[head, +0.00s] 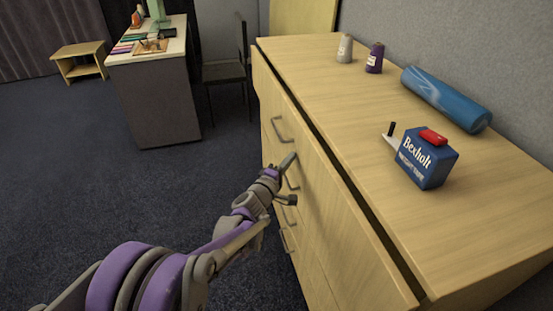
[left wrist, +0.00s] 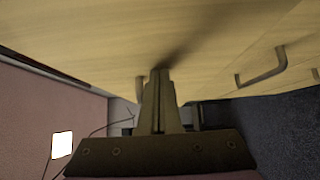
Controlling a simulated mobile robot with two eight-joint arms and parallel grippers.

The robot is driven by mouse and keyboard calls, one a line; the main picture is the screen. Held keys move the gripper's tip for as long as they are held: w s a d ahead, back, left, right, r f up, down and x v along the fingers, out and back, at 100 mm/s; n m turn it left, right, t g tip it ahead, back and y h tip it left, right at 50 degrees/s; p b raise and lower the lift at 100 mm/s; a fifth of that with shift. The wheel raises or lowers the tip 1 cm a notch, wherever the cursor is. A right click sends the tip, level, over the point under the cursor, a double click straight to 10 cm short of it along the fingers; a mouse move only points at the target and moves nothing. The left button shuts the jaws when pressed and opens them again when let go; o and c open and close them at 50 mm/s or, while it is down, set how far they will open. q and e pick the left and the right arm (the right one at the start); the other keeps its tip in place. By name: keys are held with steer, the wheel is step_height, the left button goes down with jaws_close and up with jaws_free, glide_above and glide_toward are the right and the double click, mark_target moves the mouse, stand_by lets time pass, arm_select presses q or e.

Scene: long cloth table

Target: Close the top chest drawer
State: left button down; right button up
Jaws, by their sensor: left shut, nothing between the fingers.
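The wooden chest (head: 345,95) stands on the right of the head view. Its top drawer (head: 335,190) is out a little: a dark gap runs between its front and the chest top. Bar handles show on the chest's front, one of them (head: 281,130) just beyond my gripper. My left gripper (head: 288,161) is shut and empty, close against the chest's front. In the left wrist view its closed fingers (left wrist: 160,78) point at a pale wooden panel (left wrist: 130,40); I cannot tell whether they touch it. A handle (left wrist: 262,70) shows to their right. My right gripper is not in view.
On the chest top stand a grey spool-like can (head: 345,47), a purple one (head: 375,58), a blue roll (head: 445,98) and a blue Bexholt box (head: 427,160). A desk (head: 150,85), a chair (head: 225,72) and a small table (head: 80,60) stand behind. The carpet left of the chest is clear.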

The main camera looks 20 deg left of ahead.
mark_target(299, 160)
arm_select(q)
steer(key=w+d, duration=0.1)
steer(key=w+d+p, duration=0.1)
steer(key=d, duration=0.1)
steer(key=shift+d+r, duration=0.1)
steer(key=shift+d, duration=0.05)
stand_by(0.3)
